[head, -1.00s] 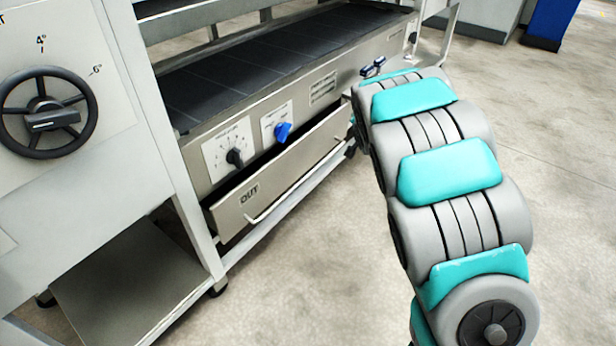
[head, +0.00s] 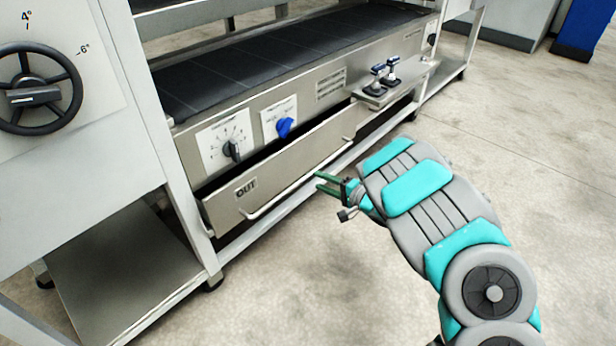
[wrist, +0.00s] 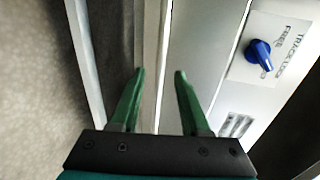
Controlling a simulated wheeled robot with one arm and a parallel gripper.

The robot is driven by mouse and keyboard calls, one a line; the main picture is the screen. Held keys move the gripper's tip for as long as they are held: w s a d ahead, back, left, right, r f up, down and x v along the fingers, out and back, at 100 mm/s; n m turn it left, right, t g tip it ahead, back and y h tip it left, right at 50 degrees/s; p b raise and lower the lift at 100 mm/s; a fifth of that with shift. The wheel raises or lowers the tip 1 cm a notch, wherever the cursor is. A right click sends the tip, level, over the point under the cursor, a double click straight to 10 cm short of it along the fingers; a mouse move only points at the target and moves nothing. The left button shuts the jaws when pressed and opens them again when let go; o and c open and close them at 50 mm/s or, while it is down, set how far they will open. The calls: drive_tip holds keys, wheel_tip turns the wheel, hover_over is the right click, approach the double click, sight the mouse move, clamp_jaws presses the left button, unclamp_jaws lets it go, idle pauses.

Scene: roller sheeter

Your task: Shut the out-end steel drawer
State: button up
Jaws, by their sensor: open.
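The steel drawer marked OUT (head: 300,160) sits low in the machine's front in the head view. It stands partly open, with a dark gap behind its front panel and a long bar handle (head: 283,196) along its lower part. My gripper (head: 320,183) is open and empty, its green fingers just in front of the drawer's lower right part. In the wrist view my gripper (wrist: 159,72) shows both fingers apart, with pale metal edges beyond them. I cannot tell whether a finger touches the drawer or handle.
Above the drawer are a black dial (head: 232,150) and a blue knob (head: 285,127); the blue knob also shows in the wrist view (wrist: 258,52). A small ledge with two levers (head: 385,95) juts out right of the drawer. A frame rail runs below.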

sight(308, 174)
drive_tip(key=x, duration=0.6)
drive_tip(key=shift+a+b, duration=0.1)
drive_tip(key=shift+b, duration=0.3)
clamp_jaws()
idle(1.0)
